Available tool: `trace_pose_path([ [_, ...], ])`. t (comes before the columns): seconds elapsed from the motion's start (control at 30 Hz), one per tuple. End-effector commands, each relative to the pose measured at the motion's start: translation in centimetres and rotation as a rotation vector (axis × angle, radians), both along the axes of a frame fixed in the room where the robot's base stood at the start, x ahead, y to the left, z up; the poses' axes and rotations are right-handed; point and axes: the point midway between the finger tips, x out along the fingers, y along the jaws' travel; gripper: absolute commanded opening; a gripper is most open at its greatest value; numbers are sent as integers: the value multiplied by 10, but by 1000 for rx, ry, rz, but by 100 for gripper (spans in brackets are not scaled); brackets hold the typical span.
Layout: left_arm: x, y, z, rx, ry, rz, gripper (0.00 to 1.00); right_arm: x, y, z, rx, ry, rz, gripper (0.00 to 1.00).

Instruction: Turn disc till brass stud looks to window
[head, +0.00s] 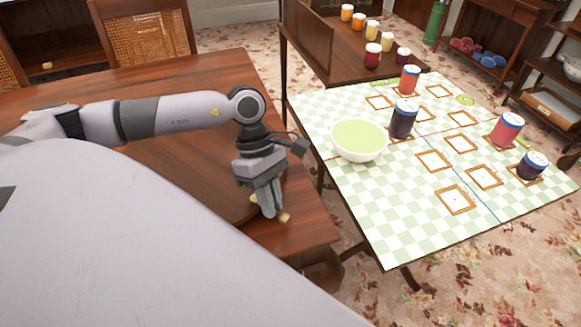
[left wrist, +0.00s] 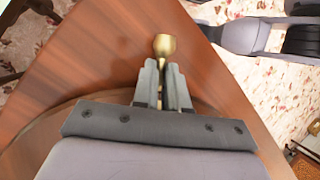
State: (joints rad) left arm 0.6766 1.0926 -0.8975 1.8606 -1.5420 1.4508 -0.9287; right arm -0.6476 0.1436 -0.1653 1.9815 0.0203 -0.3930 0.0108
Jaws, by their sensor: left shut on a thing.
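The brass stud (head: 285,217) shows at the fingertips of my left gripper (head: 270,211), near the front right corner of the wooden table. In the left wrist view the rounded brass stud (left wrist: 164,44) stands out just past the two fingers of the gripper (left wrist: 163,70), which are shut around its narrower part. The disc (left wrist: 48,132) is brown wood, and its curved edge shows at the lower left of the wrist view. My arm and wrist hide much of it. No window shows. My right gripper is in neither view.
The wooden table (head: 190,79) has bare room behind my arm. To its right stands a checkered table (head: 400,235) with a pale green bowl (head: 359,141), several jars and square frames. A chair (head: 148,40) stands behind the wooden table.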

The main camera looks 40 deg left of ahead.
Motion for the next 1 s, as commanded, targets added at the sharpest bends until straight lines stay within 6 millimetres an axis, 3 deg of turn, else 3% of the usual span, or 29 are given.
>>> trace_pose_path([
  [0.5, -87, 17, -3, -9, 1, -434, 0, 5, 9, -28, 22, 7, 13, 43],
  [0.7, -106, 26, -1, -10, 1, -533, 0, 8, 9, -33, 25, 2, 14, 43],
  [1.0, -118, 33, 1, -12, 4, -595, 0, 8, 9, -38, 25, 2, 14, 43],
])
